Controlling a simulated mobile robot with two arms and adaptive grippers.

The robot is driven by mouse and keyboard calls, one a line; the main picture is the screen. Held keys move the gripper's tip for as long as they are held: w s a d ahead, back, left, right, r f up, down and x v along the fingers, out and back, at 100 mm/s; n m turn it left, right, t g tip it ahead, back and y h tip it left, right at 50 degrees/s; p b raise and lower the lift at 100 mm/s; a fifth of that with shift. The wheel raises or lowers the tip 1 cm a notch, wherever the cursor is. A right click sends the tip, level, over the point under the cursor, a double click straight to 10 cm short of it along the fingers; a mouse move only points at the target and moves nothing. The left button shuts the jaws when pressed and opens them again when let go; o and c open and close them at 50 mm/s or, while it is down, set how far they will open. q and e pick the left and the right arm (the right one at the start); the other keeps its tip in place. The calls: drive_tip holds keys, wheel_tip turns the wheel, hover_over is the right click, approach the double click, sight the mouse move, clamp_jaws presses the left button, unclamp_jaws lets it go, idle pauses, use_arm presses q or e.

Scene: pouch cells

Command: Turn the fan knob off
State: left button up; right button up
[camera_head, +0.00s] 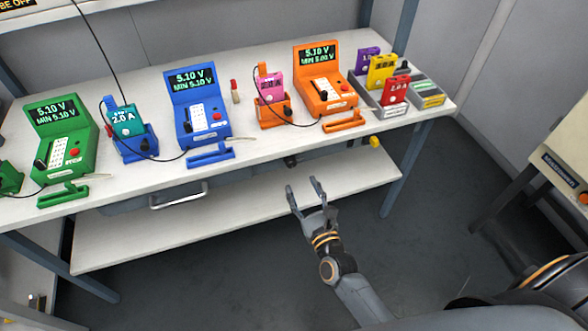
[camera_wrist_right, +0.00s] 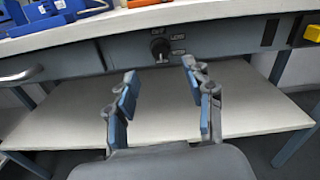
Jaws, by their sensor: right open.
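The fan knob (camera_wrist_right: 160,47) is a round black knob on the grey panel under the bench top, with small labels around it too small to read. In the head view the knob (camera_head: 291,161) shows as a small dark shape under the bench's front edge. My right gripper (camera_head: 304,185) is open and empty in front of the bench, below and short of the knob. In the right wrist view its two blue-padded fingers (camera_wrist_right: 159,75) stand apart, with the knob beyond and between them, not touched. My left gripper is not in view.
Green, blue (camera_head: 205,117) and orange (camera_head: 326,86) testers stand on the bench top (camera_head: 240,152), with coloured pouch cells. A yellow block (camera_head: 375,141) and a drawer handle (camera_head: 178,197) sit on the bench front. A lower shelf (camera_head: 240,215) lies beneath. Open floor is in front.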

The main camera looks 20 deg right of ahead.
sight(292, 165)
drive_tip(key=w+b, duration=0.1)
drive_tip(key=w, duration=0.6)
drive_tip(key=shift+w+a+b, duration=0.1)
drive_tip(key=shift+w+b, duration=0.1)
drive_tip(key=shift+b, duration=0.1)
clamp_jaws()
